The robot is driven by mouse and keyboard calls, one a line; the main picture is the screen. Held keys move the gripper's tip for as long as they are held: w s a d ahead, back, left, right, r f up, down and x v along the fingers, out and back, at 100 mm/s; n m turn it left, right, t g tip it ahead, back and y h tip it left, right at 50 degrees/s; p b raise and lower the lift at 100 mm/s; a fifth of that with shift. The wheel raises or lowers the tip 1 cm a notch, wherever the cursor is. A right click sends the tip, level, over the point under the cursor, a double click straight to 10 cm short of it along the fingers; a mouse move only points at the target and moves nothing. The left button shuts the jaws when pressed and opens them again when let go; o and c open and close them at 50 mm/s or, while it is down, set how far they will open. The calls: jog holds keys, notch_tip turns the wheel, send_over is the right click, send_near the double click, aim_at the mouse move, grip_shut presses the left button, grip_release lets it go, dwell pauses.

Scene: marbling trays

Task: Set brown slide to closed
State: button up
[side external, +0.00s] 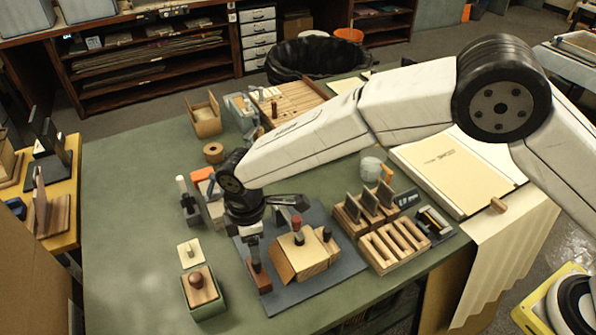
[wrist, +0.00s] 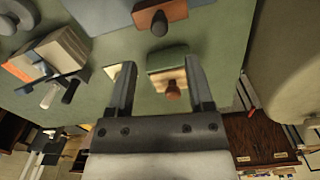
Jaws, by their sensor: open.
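A small red-brown block (side external: 258,278), which looks like the brown slide, sits at the left edge of the blue-grey mat (side external: 300,297). In the wrist view a brown block with a dark knob (wrist: 148,17) shows at the top, beyond my fingertips; I take it for the same one. Its track and exact setting cannot be made out. My gripper (side external: 272,232) is low over the left part of the mat. In the wrist view my gripper (wrist: 160,82) has its two fingers apart with nothing held between them.
A wooden box with a red knob (side external: 302,258) stands on the mat. A green box with a knobbed lid (side external: 203,310) and a small pale block (side external: 190,254) are left of it. Slotted wooden racks (side external: 392,248) stand right. The green table's left part is clear.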

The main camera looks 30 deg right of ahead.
aim_at(258, 270)
jog(key=shift+f, duration=3.9)
grip_shut()
